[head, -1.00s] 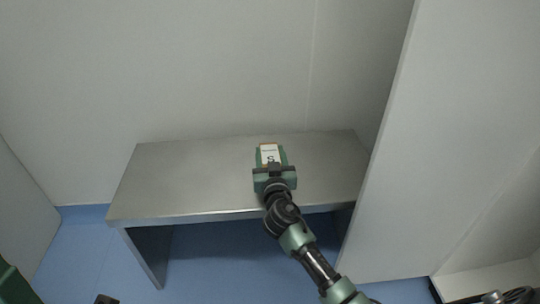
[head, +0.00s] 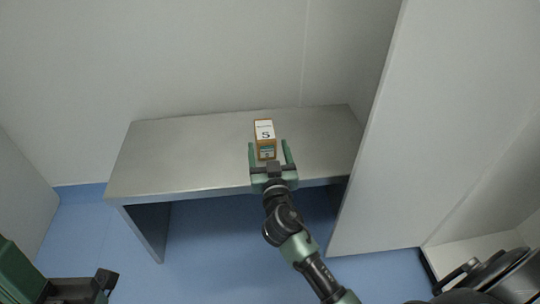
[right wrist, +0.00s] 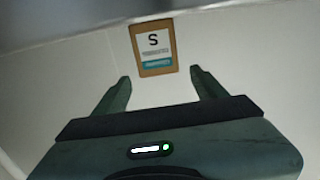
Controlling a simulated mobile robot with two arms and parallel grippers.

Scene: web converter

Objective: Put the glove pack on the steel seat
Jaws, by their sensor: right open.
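The glove pack (head: 264,131) is a small brown box with a white label marked S. It rests on the steel seat (head: 190,155), a grey metal bench against the wall, near the middle of its top. My right gripper (head: 270,150) is open, its fingers on either side of the pack's near end in the head view. In the right wrist view the pack (right wrist: 154,47) lies just beyond the two spread fingertips (right wrist: 160,82), apart from them. Part of my left gripper (head: 85,287) shows at the bottom left; its fingers are not clear.
A white partition (head: 410,130) stands close on the right of the seat. The wall (head: 200,60) is behind it. The seat top is clear on both sides of the pack. Blue floor (head: 210,235) lies below and in front.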

